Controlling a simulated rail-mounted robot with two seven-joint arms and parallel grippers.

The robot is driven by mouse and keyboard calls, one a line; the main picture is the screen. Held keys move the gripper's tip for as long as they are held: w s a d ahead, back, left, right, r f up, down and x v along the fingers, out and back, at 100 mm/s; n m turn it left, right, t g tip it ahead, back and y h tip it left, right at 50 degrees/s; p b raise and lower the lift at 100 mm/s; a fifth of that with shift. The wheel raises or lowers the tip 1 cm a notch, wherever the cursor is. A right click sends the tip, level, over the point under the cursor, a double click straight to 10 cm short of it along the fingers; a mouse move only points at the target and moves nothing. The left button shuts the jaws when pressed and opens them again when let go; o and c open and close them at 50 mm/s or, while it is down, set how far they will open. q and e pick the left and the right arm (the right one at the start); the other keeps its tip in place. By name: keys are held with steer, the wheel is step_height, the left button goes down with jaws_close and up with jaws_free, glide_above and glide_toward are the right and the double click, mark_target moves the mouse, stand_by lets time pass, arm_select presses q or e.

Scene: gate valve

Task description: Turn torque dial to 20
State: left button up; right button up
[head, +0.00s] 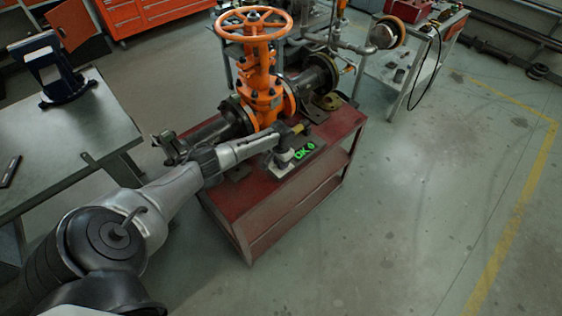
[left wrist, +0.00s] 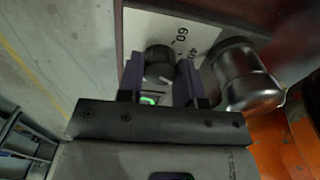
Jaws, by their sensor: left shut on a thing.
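The torque dial is a dark round knob (left wrist: 159,58) on a white plate (left wrist: 190,25) with the numbers 60 and 40 printed beside it, in the left wrist view. My left gripper (left wrist: 160,78) has its two fingers on either side of the knob and is shut on it. A small part of a green display (left wrist: 149,100) shows between the fingers. In the head view, my left arm reaches to the red bench, and its gripper (head: 280,143) hides the dial. A green readout (head: 305,150) there seems to end in 0. My right gripper is not in view.
An orange gate valve (head: 258,85) with a handwheel stands on the red bench (head: 262,207), just behind my left gripper. A metal cylindrical part (left wrist: 243,75) is close to the right finger. A grey table (head: 60,140) is at the left. The floor at right is clear.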

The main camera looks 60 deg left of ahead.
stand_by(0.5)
arm_select(q)
steer(key=o, duration=0.9)
steer(key=shift+o, duration=0.2)
step_height(320, 180, up, 14)
steer(key=p, duration=0.4)
steer(key=shift+f, duration=0.1)
